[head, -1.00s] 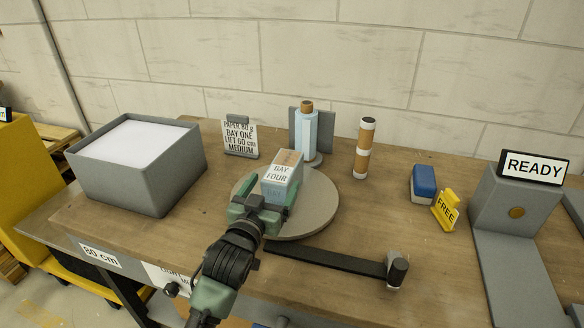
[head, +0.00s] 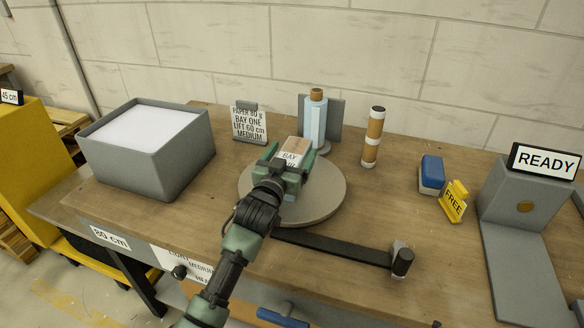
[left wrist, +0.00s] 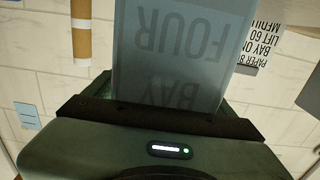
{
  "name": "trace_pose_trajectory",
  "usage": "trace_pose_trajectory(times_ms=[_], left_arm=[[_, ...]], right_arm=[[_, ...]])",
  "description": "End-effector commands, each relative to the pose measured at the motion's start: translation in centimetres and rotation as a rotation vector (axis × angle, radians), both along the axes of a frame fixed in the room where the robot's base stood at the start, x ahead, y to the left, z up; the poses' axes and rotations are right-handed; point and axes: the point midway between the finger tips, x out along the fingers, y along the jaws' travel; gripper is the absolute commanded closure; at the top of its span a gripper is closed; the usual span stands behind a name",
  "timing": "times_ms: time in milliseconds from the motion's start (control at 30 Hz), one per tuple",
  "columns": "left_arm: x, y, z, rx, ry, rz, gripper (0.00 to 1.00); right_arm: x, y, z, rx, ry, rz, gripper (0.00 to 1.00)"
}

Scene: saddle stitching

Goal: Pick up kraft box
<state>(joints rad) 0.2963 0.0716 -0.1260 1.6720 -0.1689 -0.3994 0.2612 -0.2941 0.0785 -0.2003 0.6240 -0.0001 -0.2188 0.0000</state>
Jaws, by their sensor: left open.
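The kraft box (head: 297,145) stands on the round grey turntable (head: 325,205) on the workbench. It has a brown top and a pale label reading BAY FOUR, partly hidden by my gripper in the head view. My left gripper (head: 287,160) is open, with its fingers on either side of the box. In the left wrist view the box (left wrist: 178,50) fills the middle close in front of the palm, its lettering upside down. I cannot tell whether the fingers touch it. My right gripper is not in view.
A blue bottle (head: 315,120) and a banded tube (head: 373,137) stand behind the turntable. A paper-filled grey bin (head: 165,170) is at left, a sign (head: 249,123) behind. A black bar (head: 335,245) lies in front. A blue block (head: 431,174) and READY stand (head: 520,205) are right.

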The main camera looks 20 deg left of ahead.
Motion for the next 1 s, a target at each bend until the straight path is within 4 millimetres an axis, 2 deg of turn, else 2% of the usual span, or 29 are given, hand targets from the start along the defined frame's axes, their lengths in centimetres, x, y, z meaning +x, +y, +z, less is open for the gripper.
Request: trace_pose_trajectory(times_ms=[67,367,767,867,1000], left_arm=[[0.0,0.0,0.0,0.0,0.0,0.0,0.15],[-0.1,0.0,0.0,0.0,0.001,0.0,0.99],[0.0,0.0,0.7,0.0,-0.006,0.0,1.0],[0.0,0.0,1.6,0.001,-0.009,0.0,1.0],[-0.1,0.0,3.7,0.002,-0.011,-0.001,1.0]], right_arm=[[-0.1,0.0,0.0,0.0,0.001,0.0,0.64],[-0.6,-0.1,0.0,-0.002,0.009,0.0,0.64],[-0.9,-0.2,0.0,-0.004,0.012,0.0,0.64],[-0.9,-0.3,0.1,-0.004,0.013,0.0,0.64],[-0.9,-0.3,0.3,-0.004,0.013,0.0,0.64]])
